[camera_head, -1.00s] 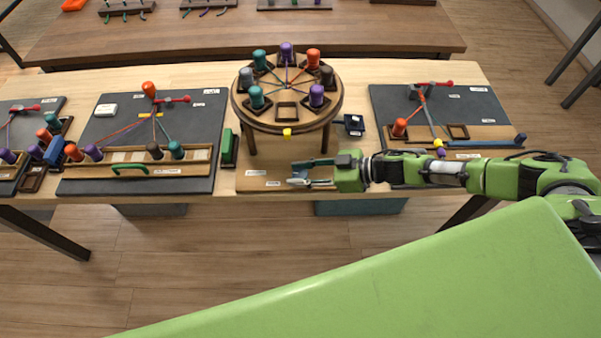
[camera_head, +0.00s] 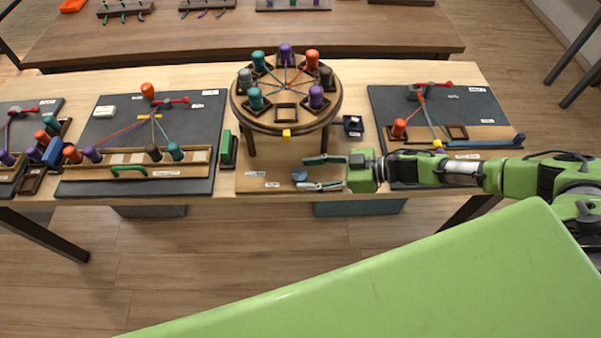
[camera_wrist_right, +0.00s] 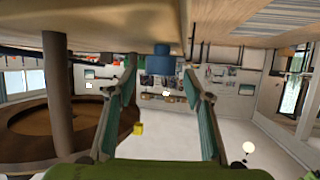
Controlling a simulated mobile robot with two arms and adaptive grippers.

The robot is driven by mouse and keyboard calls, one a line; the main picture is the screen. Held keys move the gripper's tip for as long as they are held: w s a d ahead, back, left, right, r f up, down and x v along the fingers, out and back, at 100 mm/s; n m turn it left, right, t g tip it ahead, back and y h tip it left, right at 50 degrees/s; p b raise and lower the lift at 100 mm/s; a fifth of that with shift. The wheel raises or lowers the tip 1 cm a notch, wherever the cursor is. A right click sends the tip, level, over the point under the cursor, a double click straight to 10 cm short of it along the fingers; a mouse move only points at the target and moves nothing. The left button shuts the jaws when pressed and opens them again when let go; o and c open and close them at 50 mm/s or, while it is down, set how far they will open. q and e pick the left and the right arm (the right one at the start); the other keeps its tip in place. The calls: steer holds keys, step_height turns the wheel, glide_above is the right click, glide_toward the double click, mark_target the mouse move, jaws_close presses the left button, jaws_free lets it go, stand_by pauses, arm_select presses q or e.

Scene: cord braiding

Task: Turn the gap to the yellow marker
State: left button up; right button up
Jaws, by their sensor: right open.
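The round braiding disk (camera_head: 237,105) stands on dark legs mid-table. Several coloured bobbins sit in square slots around its rim, with cords running to its centre. One square slot, the gap (camera_head: 286,113), is empty at the front, close behind the yellow marker (camera_head: 287,133). The marker also shows in the right wrist view (camera_wrist_right: 138,128). A blue knob (camera_head: 299,174) sits on the board below the disk; it also shows in the wrist view (camera_wrist_right: 160,62). My right gripper (camera_head: 304,173) is open, its fingertips apart on either side of the knob. My left gripper is out of view.
Dark boards with bobbins and cords lie left (camera_head: 205,120) and right (camera_head: 468,105). The disk's legs stand close behind my right gripper.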

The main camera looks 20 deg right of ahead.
steer(key=v, duration=0.8)
steer(key=shift+s+d+r, duration=0.15)
steer(key=shift+d, duration=0.1)
steer(key=shift+a, duration=0.1)
